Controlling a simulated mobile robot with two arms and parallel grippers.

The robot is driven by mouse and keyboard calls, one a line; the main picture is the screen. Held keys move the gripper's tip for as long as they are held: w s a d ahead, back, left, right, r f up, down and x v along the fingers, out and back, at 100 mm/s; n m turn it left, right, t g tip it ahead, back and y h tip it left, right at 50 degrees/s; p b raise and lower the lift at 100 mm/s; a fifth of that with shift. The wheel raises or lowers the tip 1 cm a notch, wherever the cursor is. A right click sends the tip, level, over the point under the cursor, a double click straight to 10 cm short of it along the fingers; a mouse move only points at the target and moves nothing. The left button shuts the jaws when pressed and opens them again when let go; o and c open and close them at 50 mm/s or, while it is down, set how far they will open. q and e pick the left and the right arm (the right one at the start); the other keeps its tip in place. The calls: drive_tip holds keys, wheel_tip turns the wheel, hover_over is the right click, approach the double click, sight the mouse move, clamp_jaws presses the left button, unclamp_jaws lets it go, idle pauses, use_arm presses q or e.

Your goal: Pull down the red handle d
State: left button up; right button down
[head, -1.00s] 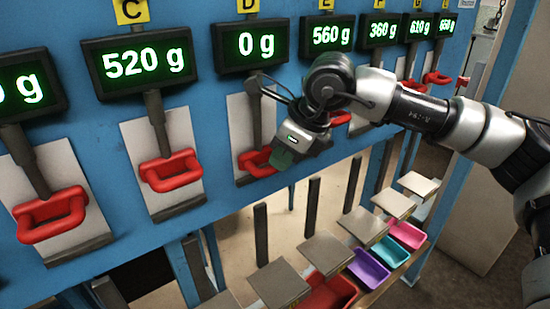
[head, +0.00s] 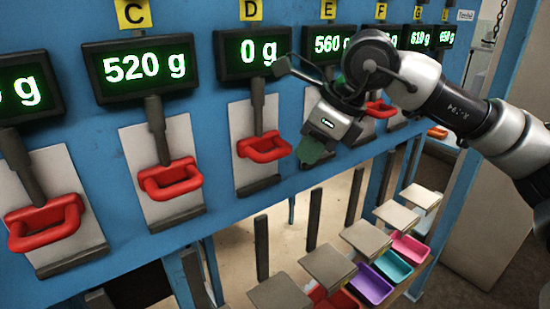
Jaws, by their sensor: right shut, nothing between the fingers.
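The red handle D (head: 264,147) hangs from a dark lever below the D display (head: 252,52), which reads 0 g. A pale plate lies behind the lever. My right gripper (head: 311,152) is shut and empty, pointing down, a little to the right of handle D and apart from it in the picture. My right arm comes in from the right and covers part of the E display. My left gripper is not in view.
Similar red handles hang to the left, such as the C handle (head: 170,179), and to the right, such as one (head: 380,109) behind my arm. Below are grey square plates (head: 328,266) and coloured bins (head: 370,284). Dark upright posts stand under the blue panel (head: 215,130).

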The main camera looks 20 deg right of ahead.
drive_tip(key=b+v, duration=0.1)
drive_tip(key=v, duration=0.6)
drive_tip(key=shift+d, duration=0.2)
drive_tip(key=shift+s, duration=0.1)
idle(0.3)
